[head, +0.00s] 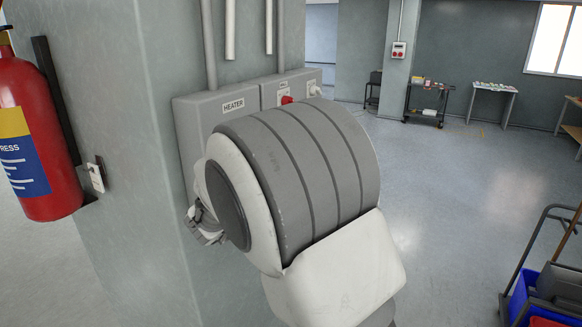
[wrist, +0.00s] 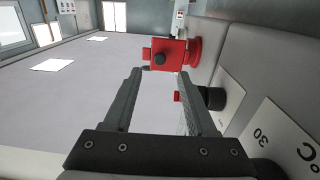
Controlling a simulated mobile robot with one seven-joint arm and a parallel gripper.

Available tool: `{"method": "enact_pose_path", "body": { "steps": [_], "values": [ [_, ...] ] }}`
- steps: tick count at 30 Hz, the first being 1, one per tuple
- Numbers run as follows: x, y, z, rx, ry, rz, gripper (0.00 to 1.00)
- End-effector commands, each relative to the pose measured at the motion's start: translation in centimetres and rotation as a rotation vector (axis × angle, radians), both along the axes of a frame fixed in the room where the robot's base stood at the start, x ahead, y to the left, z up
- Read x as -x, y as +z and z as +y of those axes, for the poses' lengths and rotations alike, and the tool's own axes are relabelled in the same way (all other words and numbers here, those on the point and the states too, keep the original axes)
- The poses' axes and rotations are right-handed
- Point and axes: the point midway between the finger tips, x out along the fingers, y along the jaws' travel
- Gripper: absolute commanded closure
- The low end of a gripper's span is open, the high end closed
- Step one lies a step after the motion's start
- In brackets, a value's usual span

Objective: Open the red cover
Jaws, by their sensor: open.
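The red cover (wrist: 172,52) shows in the wrist view as a blocky red part with a dark round spot on it, beside a red round base (wrist: 195,51) on a grey box. In the head view a small red part (head: 287,100) shows on the box right of the heater box, partly behind my arm. My gripper (wrist: 160,73) is open and empty in the wrist view. The cover lies just beyond the fingertips, in line with the gap between them. I cannot tell whether the right finger touches anything.
A black knob (wrist: 212,98) with a red tip and a temperature label (wrist: 297,147) sit on the panel close to the right finger. The heater box (head: 205,122) is mounted on the pillar. A fire extinguisher (head: 35,140) hangs left.

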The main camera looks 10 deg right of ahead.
Motion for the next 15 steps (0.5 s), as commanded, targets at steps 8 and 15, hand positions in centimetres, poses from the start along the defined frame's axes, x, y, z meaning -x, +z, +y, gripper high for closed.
{"method": "enact_pose_path", "body": {
  "steps": [8, 15],
  "values": [
    [5.3, -0.2, 4.0, -0.002, 0.002, -0.001, 0.43],
    [7.9, 0.0, 5.8, 0.001, 0.0, -0.001, 0.43]
  ]
}}
